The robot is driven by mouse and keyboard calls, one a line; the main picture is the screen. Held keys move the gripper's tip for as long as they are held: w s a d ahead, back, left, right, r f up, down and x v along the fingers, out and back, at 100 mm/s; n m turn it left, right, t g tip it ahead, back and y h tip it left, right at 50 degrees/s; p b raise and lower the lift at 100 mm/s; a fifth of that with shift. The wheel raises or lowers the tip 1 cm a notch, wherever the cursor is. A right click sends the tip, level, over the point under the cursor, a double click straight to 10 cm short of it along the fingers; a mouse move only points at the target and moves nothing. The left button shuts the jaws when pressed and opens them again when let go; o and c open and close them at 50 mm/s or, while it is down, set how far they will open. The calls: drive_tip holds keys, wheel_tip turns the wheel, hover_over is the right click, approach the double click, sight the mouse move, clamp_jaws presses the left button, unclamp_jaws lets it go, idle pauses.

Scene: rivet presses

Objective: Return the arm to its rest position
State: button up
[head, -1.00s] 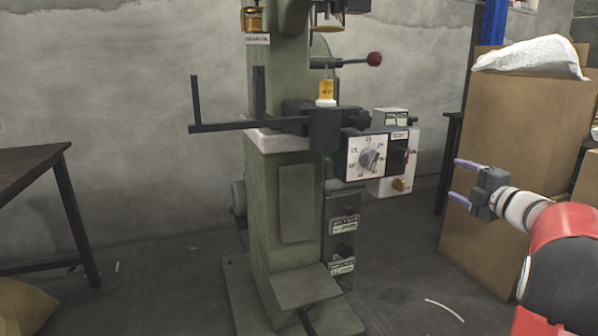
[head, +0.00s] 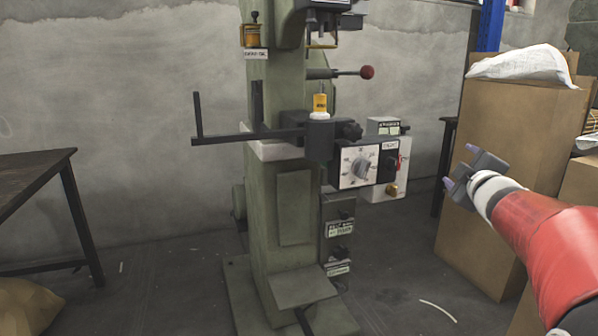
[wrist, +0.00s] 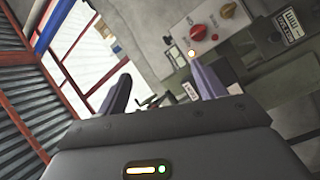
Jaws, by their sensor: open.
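My gripper (head: 459,168) is at the right in the head view, in front of a tall cardboard box, well to the right of the press. Its two purple-grey fingers are apart and nothing is between them. In the wrist view the open fingers (wrist: 158,90) point toward a control panel with knobs (wrist: 215,25). My red arm comes in from the right edge. The green rivet press (head: 285,200) stands upright in the middle, with a dial box (head: 357,164) and a red-knobbed lever (head: 367,72) on its right side.
Cardboard boxes (head: 500,210) with a white sack (head: 525,64) on top stand behind my gripper. A dark table (head: 35,180) is at the left, with a tan sack (head: 25,304) below it. The floor (head: 400,285) between press and arm is mostly clear.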

drive_tip(key=s+a+f+m+g+p, duration=0.2)
drive_tip(key=s+a, duration=0.4)
drive_tip(key=s, duration=0.5)
drive_tip(key=s+a+f+m+g+y+p, duration=0.1)
drive_tip(key=s+a+f+m+g, duration=0.4)
drive_tip(key=s, duration=0.6)
drive_tip(key=s+a+f+m+g+y+p, duration=0.1)
drive_tip(key=s+a+f+m+g+p, duration=0.2)
drive_tip(key=s+a, duration=0.5)
drive_tip(key=s+f+m+g, duration=0.1)
drive_tip(key=s+f+g, duration=0.1)
drive_tip(key=s+f, duration=0.1)
drive_tip(key=shift+a+f+p, duration=0.3)
drive_tip(key=shift+f+p, duration=0.05)
drive_tip(key=shift+f, duration=0.05)
